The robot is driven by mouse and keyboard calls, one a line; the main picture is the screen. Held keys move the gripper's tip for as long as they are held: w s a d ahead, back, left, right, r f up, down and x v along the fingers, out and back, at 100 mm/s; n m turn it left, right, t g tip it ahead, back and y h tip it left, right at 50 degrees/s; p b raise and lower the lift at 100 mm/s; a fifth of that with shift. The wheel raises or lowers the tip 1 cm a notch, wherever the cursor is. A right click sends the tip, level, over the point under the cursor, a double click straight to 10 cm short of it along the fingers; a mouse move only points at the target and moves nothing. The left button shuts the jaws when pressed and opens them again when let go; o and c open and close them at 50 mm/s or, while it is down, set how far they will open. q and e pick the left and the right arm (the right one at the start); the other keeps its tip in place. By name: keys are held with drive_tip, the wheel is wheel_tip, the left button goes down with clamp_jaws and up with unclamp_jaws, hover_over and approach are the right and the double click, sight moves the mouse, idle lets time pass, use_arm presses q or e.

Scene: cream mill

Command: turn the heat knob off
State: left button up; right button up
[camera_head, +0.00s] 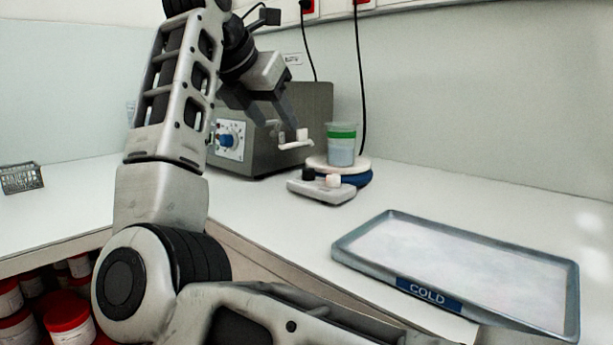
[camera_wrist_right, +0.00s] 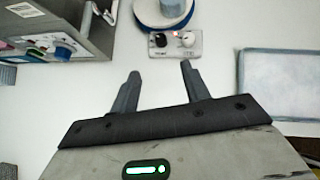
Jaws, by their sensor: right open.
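The hot plate's control panel (camera_head: 322,191) carries a black knob (camera_head: 308,174) and a white knob (camera_head: 333,180). In the right wrist view the black knob (camera_wrist_right: 160,40) is left of the white knob (camera_wrist_right: 187,39). The labels are too small to read, so I cannot tell which one is the heat knob. My right gripper (camera_head: 280,125) is open and empty, above the counter beside the grey machine. In the right wrist view its fingers (camera_wrist_right: 160,71) point toward the panel and stand apart from it. My left gripper is not in view.
A green-banded beaker (camera_head: 341,150) stands on the round plate (camera_head: 352,164) behind the panel. A grey machine (camera_head: 262,155) with a blue knob (camera_head: 227,140) is to the left. A COLD tray (camera_head: 345,246) lies to the right. Cables hang along the back wall.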

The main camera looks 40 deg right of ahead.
sight(308, 169)
drive_tip(key=b+x, duration=0.2)
drive_tip(key=x, duration=1.3)
drive_tip(key=shift+d+f+b, duration=0.1)
drive_tip(key=shift+d+b, duration=0.05)
drive_tip(key=shift+b, duration=0.2)
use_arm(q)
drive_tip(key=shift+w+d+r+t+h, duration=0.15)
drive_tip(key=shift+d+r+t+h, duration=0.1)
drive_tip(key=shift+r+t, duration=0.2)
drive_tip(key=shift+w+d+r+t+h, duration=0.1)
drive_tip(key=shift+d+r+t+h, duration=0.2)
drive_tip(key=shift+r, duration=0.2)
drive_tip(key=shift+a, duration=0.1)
use_arm(e)
drive_tip(key=c, duration=1)
